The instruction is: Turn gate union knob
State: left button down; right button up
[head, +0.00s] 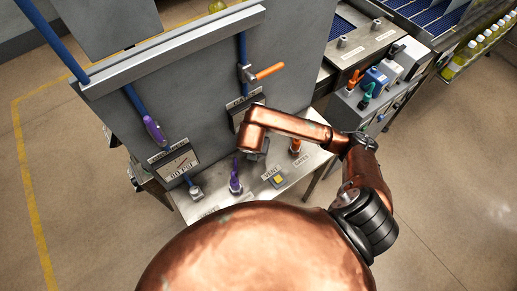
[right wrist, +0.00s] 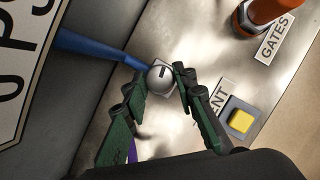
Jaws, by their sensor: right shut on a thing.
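In the right wrist view, a round silver knob (right wrist: 160,78) with a dark slot stands at the end of a blue pipe (right wrist: 100,48) on the metal panel. My right gripper (right wrist: 160,82) has its two green fingers on either side of the knob and is shut on it. In the head view, my copper right arm (head: 300,126) reaches in from the right, over the panel below the right gauge (head: 237,112). The wrist hides the knob there. No label on the knob itself is readable. My left gripper is not in view.
An orange handle (head: 295,146) beside a GATES label (head: 302,160) and a yellow button (head: 278,180) lie right of the knob. A purple handle (head: 235,183) stands close on the left. Another silver knob (head: 195,192) sits below the left gauge (head: 176,163). A grey wall (head: 180,75) rises behind.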

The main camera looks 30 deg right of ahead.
jog(key=shift+m+g, duration=0.3)
jog(key=shift+m, duration=0.5)
jog(key=o, duration=1.2)
jog(key=shift+c, duration=0.2)
jog(key=shift+a+r, duration=0.2)
jog(key=shift+r, duration=0.25)
jog(key=v, duration=1.1)
